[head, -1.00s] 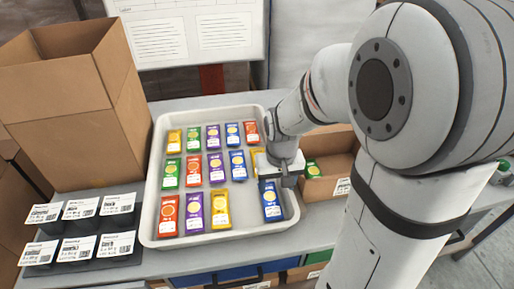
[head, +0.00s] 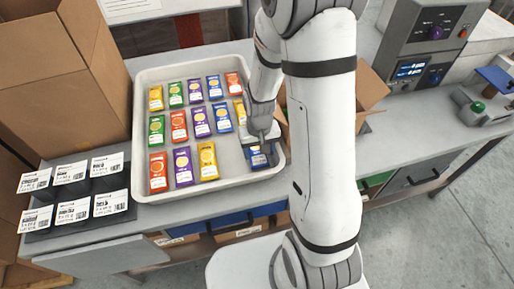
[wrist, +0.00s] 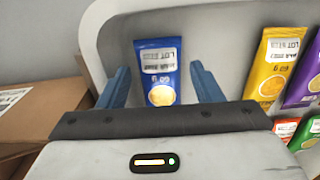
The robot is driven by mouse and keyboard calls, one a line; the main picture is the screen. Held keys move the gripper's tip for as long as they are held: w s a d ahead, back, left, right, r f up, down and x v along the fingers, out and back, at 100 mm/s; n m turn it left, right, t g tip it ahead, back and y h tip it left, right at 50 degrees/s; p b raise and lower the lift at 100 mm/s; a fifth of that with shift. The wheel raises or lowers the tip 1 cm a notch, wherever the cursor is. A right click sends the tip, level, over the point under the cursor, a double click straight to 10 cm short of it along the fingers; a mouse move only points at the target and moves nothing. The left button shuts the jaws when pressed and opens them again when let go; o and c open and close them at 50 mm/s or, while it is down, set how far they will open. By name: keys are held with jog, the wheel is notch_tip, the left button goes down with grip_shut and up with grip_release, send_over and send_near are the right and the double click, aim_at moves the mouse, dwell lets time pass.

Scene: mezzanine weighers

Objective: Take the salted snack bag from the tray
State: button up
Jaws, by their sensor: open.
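A light grey tray (head: 140,95) holds several flat snack bags in rows, coloured yellow, green, red, purple and blue. I cannot read which flavour is the salted one. My gripper (head: 259,140) is over the front right corner of the tray, above a blue bag (head: 260,160) that it partly hides. In the wrist view the open blue fingers (wrist: 160,75) stand on either side of this blue bag (wrist: 157,82), with gaps on both sides.
Label cards on black stands (head: 71,190) are left of the tray, with a tall cardboard box (head: 60,80) behind them. An open cardboard box (head: 370,90) is right of the tray, partly behind my arm. Grey weighing equipment (head: 430,50) stands at the back right.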

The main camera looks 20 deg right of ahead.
aim_at(259, 158)
jog(key=shift+w+d+f+p, duration=0.1)
jog(key=shift+f+p, duration=0.1)
jog(key=shift+f, duration=0.6)
jog(key=shift+w+a+f+p, duration=0.1)
jog(key=shift+f+p, duration=0.1)
jog(key=shift+f, duration=0.6)
jog(key=shift+w+d+f+p, duration=0.1)
jog(key=shift+f+p, duration=0.1)
jog(key=shift+f, duration=0.6)
jog(key=shift+s, duration=0.1)
jog(key=c, duration=0.6)
